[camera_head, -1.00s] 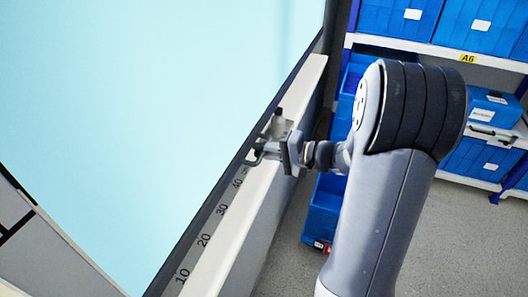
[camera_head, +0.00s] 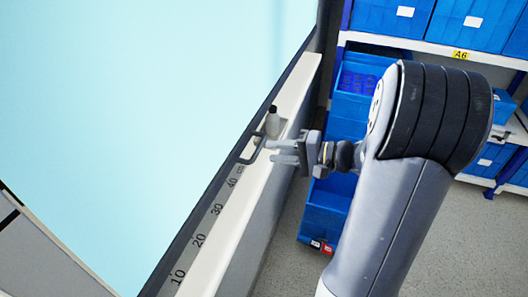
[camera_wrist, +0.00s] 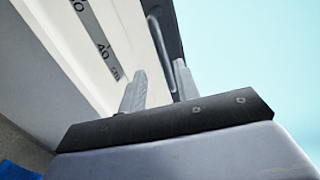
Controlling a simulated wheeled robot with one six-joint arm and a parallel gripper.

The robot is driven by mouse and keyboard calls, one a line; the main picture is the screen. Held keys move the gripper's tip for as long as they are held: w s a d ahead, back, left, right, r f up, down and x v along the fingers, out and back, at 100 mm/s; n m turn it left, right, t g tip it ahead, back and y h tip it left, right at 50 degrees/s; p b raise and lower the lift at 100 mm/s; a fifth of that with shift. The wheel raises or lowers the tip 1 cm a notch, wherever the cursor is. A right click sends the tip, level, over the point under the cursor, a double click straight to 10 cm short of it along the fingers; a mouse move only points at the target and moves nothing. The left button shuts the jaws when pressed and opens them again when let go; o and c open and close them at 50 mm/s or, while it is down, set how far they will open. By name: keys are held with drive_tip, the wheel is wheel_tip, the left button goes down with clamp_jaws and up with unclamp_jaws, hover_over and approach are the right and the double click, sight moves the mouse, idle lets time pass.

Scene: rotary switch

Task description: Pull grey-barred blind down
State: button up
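No blind with a grey bar can be made out with certainty. A large light-blue pane (camera_head: 130,100) fills the left of the head view, set in a dark frame. A thin grey bent handle (camera_head: 250,157) is at the frame's lower edge, and a grey rod (camera_wrist: 162,45) shows in the wrist view. My gripper (camera_head: 271,151) is beside the handle, above the pale ledge. In the wrist view my gripper (camera_wrist: 160,70) has its two fingers apart, with the rod's end near the right finger. Whether they touch cannot be told.
A pale grey knob with a black top (camera_head: 272,122) stands close beyond my fingers. A scale marked in cm (camera_head: 207,225) runs along the pale ledge (camera_head: 238,215). Shelves with blue bins (camera_head: 395,18) stand at the right; open floor (camera_head: 440,230) lies below them.

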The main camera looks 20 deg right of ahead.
sight(258, 147)
drive_tip(key=shift+v, duration=2.65)
drive_tip(key=p+x, duration=0.1)
drive_tip(key=x, duration=1)
drive_tip(key=shift+a+r, duration=0.1)
drive_tip(key=shift+r+p, duration=0.3)
drive_tip(key=shift+p, duration=0.2)
drive_tip(key=shift+s+f, duration=0.1)
